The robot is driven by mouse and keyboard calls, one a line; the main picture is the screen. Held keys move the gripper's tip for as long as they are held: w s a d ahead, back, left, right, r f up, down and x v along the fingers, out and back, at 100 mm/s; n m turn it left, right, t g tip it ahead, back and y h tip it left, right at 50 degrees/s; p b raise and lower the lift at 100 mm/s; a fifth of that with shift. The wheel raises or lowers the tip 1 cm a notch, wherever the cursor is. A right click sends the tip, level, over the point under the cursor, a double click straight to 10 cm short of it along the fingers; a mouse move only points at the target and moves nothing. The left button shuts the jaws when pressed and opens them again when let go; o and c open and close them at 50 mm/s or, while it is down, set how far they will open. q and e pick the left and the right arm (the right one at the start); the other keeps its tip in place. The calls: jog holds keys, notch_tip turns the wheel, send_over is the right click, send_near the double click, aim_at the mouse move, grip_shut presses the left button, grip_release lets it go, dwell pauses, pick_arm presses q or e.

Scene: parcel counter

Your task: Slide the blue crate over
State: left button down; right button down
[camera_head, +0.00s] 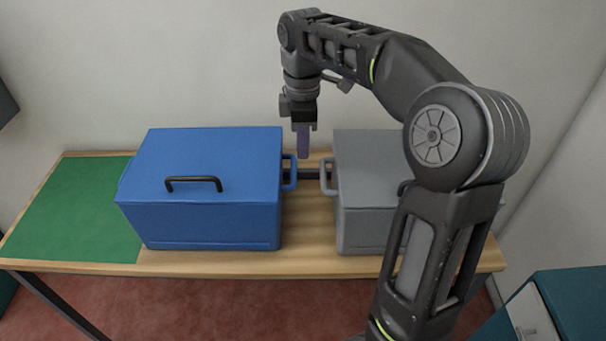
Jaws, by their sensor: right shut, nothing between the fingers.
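A blue crate (210,213) with a closed lid and a black top handle stands on the wooden counter, left of the middle. Its left edge overlaps the green mat (75,205) in the picture. A blue side handle (290,173) sticks out on its right. My right gripper (303,150) points down just right of the crate, over the gap near that side handle. It is shut and holds nothing. I cannot tell whether its fingertips touch the handle. My left gripper is not in view.
A grey crate (362,220) stands right of the blue one, partly hidden by my right arm. A narrow gap separates the crates. The wooden counter (308,235) has a wall behind it. The green mat's left part is bare. A teal cabinet (570,305) stands at the lower right.

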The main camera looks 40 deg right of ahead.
notch_tip(320, 180, down, 10)
dwell(0.6)
jog(key=shift+w, duration=0.1)
